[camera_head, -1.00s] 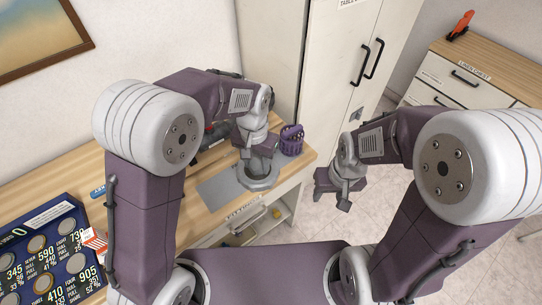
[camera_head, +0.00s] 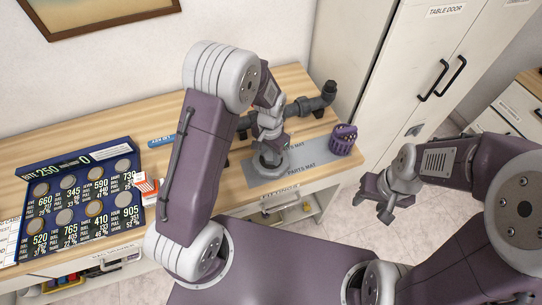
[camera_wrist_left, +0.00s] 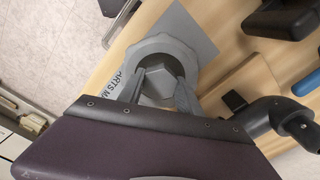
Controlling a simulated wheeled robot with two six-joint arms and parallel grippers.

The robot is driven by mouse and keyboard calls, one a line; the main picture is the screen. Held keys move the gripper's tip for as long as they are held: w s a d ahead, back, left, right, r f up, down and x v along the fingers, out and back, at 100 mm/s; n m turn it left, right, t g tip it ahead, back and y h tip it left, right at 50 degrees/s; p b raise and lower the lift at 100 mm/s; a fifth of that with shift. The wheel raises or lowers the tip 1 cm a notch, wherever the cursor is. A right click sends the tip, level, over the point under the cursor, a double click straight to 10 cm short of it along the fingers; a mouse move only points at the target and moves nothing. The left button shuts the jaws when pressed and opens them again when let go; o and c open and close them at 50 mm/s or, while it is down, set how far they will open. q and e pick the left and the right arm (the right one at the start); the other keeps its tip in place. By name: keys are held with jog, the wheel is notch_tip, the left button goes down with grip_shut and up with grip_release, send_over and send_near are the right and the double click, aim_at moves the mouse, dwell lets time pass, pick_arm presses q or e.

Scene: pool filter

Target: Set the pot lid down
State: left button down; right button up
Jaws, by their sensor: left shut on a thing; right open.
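The pot lid (camera_head: 263,173) is a grey round cap with a faceted raised knob. It is over the left part of the grey parts mat (camera_head: 310,162), flat and level. My left gripper (camera_head: 270,149) points down and is shut on the lid's knob. In the left wrist view both fingers (camera_wrist_left: 160,88) straddle the knob, and the lid's scalloped rim (camera_wrist_left: 148,48) overlaps the mat (camera_wrist_left: 192,24). I cannot tell whether the lid's underside touches the mat. My right gripper (camera_head: 384,198) is open and empty, over the floor right of the bench.
A purple basket (camera_head: 343,140) stands at the mat's right end. Dark pipework (camera_head: 312,106) lies behind the mat. A blue coin board (camera_head: 80,200) and a red-and-white box (camera_head: 146,187) are at the left. A drawer or shelf (camera_head: 290,214) sits below the bench front.

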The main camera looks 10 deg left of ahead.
aim_at(271, 155)
pick_arm(q)
jog(key=shift+w+f, duration=0.15)
jog(key=shift+f, duration=0.8)
jog(key=c, duration=0.8)
grip_release()
jog(key=shift+f, duration=0.1)
notch_tip(271, 155, up, 12)
jog(key=s+a+n, duration=0.1)
jog(key=s+a, duration=0.1)
jog(key=s, duration=0.2)
jog(key=s+a+f+n, duration=0.1)
jog(key=s+n, duration=0.1)
jog(key=s, duration=0.3)
jog(key=s+a+f+n+t, duration=0.1)
jog(key=s+a+n, duration=0.1)
jog(key=s, duration=0.2)
jog(key=shift+s+a, duration=0.15)
jog(key=shift+a, duration=0.2)
